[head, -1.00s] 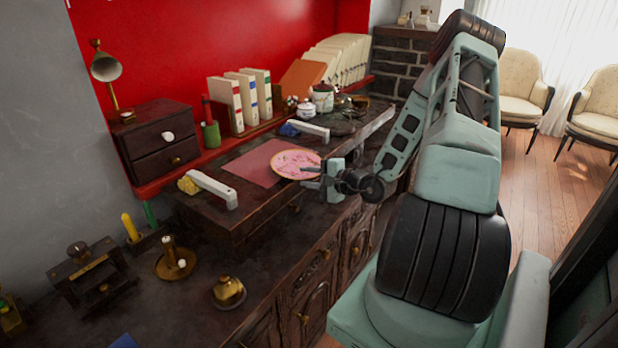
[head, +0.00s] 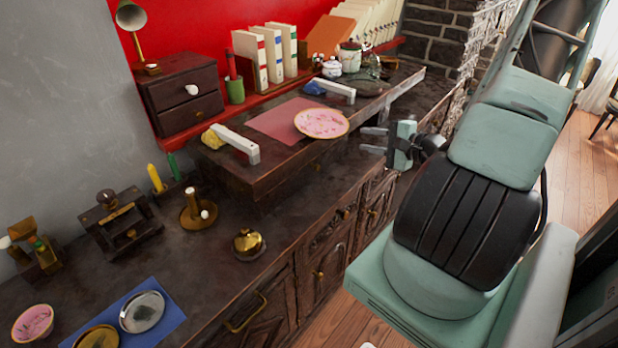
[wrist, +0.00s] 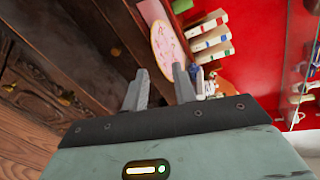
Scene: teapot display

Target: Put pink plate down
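The pink plate (head: 322,123), round with a gold rim, lies on the raised dark wooden shelf, partly over a flat pink-red mat (head: 275,122) and near the shelf's front edge. It also shows in the wrist view (wrist: 166,48), beyond my fingertips. My gripper (head: 374,140) is to the right of the plate, apart from it. In the wrist view my gripper (wrist: 160,85) has its two fingers spread, with nothing between them.
White handle-like bars (head: 236,143) stand at both ends of the shelf. Books (head: 265,55), a jar (head: 349,57) and a drawer box (head: 182,92) stand behind. A brass pot (head: 248,244) and a blue mat (head: 165,318) with metal dishes are on the lower counter.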

